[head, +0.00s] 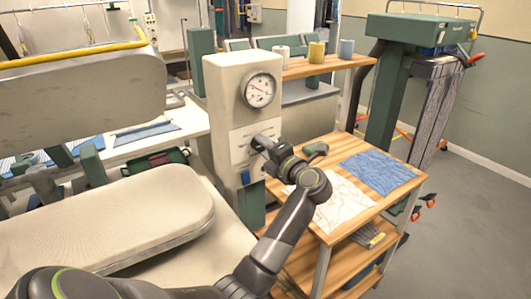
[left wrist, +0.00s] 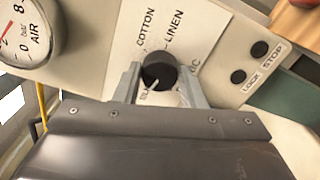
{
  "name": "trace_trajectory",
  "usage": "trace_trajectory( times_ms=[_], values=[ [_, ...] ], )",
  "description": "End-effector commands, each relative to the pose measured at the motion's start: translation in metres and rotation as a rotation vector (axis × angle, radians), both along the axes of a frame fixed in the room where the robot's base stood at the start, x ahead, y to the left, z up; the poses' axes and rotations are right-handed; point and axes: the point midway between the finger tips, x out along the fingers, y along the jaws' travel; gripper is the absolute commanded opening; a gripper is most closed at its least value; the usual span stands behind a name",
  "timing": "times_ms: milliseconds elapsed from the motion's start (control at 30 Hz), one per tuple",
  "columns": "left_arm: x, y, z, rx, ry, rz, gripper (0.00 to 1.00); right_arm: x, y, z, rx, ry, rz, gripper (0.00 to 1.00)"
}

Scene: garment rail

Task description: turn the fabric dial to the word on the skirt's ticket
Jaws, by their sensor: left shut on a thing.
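The fabric dial (left wrist: 158,70) is a black round knob on the white control panel (head: 258,143). The printed words COTTON and LINEN show above it in the left wrist view; other words around it are partly hidden by my fingers. A pale mark on the knob points down and slightly left in that view. My left gripper (left wrist: 158,84) has one finger on each side of the knob and is shut on it. In the head view my left gripper (head: 262,146) reaches the panel and hides the dial. The skirt's ticket cannot be made out. My right gripper is not in view.
A round air gauge (head: 259,90) sits above the panel. Two black buttons marked LOCK and STOP (left wrist: 249,62) are right of the dial. A wooden table (head: 333,231) with a white cloth and a blue cloth (head: 380,173) stands right. A padded board (head: 110,220) lies left.

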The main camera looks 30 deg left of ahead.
Motion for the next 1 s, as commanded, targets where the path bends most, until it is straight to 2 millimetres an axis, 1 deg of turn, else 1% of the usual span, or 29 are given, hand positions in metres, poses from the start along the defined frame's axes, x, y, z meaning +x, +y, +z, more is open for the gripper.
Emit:
trace_trajectory(
  times_ms=[33,300,833,867,1000],
  values=[
    [0.0000,0.0002,-0.0012,-0.009,-0.023,0.000,0.14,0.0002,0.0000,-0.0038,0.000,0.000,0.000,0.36],
    [-0.0001,0.0003,-0.0003,-0.043,-0.104,0.000,0.14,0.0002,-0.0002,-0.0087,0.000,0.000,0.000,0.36],
    [-0.0002,0.0003,0.0002,-0.052,-0.121,0.001,0.14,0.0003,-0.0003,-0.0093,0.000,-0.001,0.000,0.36],
    [-0.0002,0.0003,0.0002,-0.050,-0.121,0.001,0.41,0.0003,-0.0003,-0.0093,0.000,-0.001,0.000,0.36],
    [-0.0002,0.0003,0.0002,-0.050,-0.121,0.000,0.58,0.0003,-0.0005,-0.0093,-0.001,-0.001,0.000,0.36]
  ],
)
